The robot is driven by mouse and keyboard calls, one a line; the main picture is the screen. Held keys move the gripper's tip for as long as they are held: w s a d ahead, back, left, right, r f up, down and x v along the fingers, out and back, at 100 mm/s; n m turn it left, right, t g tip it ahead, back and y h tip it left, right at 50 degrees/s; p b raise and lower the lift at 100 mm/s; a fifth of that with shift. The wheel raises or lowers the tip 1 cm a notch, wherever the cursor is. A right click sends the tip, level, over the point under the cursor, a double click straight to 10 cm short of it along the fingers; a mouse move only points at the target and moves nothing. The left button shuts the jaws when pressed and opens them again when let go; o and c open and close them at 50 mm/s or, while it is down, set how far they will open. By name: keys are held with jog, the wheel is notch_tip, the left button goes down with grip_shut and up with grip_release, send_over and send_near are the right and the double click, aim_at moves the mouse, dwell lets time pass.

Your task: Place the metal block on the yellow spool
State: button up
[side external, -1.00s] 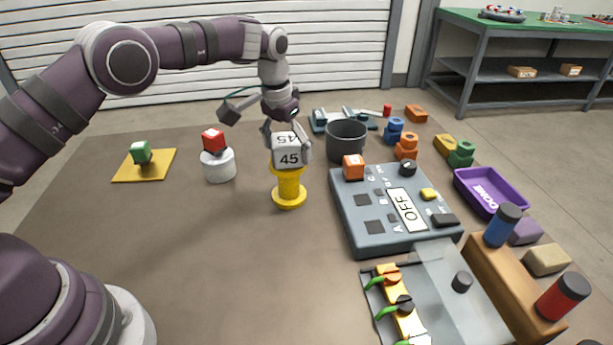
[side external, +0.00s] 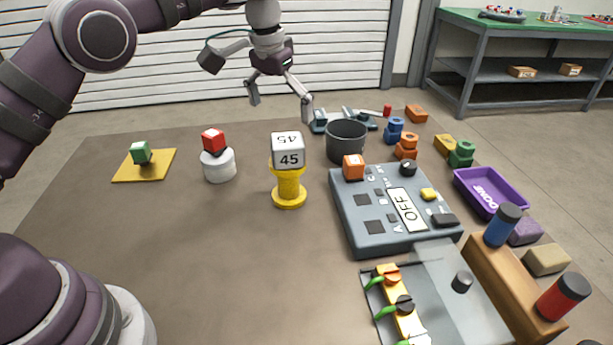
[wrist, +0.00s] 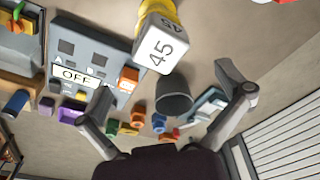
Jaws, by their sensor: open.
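The metal block (side external: 288,151) is a light grey cube marked 45. It sits upright on top of the yellow spool (side external: 290,190), which stands on the table. In the wrist view the block (wrist: 162,48) shows large, with part of the spool (wrist: 158,9) behind it. My gripper (side external: 279,110) is open and empty, raised above and behind the block, apart from it. In the wrist view its two fingers (wrist: 170,98) are spread wide with nothing between them.
A red cube (side external: 213,140) rests on a white cylinder (side external: 218,167), left of the spool. A dark pot (side external: 346,142) and a grey control panel (side external: 355,218) stand to the right.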

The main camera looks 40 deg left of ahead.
jog(key=s+a+r+t, duration=0.1)
jog(key=s+r+t, duration=0.1)
jog(key=s+r, duration=0.65)
jog(key=s+f+t, duration=0.1)
jog(key=s+f, duration=0.1)
jog(key=s, duration=0.4)
jog(key=s+f, duration=0.2)
jog(key=s, duration=0.5)
jog(key=shift+a+f+t, duration=0.35)
jog(key=shift+a+t, duration=0.05)
